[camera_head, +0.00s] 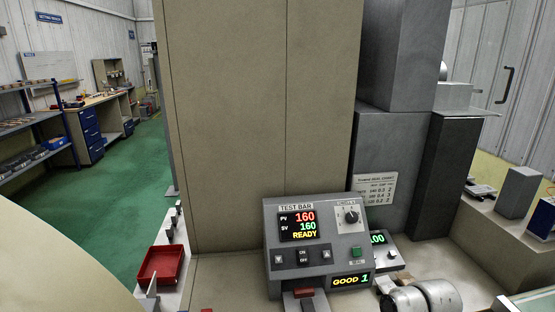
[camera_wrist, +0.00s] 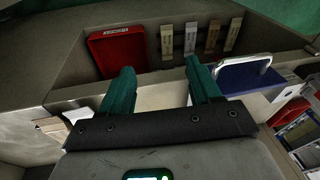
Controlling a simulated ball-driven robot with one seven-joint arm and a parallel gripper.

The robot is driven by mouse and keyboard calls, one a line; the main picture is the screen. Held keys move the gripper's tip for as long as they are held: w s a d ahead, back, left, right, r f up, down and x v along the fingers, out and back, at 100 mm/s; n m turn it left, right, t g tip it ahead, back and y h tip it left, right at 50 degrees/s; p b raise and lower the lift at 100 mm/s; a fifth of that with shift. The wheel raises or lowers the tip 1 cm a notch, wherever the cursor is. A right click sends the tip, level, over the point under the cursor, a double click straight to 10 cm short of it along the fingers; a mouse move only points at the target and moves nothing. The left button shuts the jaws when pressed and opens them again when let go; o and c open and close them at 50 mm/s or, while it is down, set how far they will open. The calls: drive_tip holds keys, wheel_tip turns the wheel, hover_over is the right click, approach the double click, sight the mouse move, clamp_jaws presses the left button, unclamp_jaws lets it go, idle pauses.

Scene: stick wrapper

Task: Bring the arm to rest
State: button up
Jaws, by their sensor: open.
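In the wrist view my gripper (camera_wrist: 158,85) is open, its two green fingers spread apart with nothing between them. Beyond the fingertips are a red tray (camera_wrist: 117,50) and several small upright strips (camera_wrist: 191,38) on a beige surface. In the head view part of my arm, grey and rounded, shows at the bottom right; the gripper's fingers cannot be made out clearly there.
A control box (camera_head: 312,245) marked TEST BAR shows 160, READY and GOOD 1. A red tray (camera_head: 162,264) sits on a ledge left of it. A tall beige cabinet (camera_head: 260,120) stands behind. Green floor (camera_head: 110,195) lies open at left. A blue-edged frame (camera_wrist: 243,72) is near the right finger.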

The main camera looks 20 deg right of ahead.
drive_tip(key=s+a+f, duration=0.4)
drive_tip(key=s+a, duration=0.1)
drive_tip(key=a, duration=0.3)
drive_tip(key=s+a+f+b, duration=0.1)
drive_tip(key=s, duration=0.6)
drive_tip(key=s+a+f+g+h+b, duration=0.1)
drive_tip(key=s+f, duration=0.1)
drive_tip(key=s, duration=0.6)
drive_tip(key=shift+f+n+h+b, duration=0.25)
drive_tip(key=shift+n+h+b, duration=0.05)
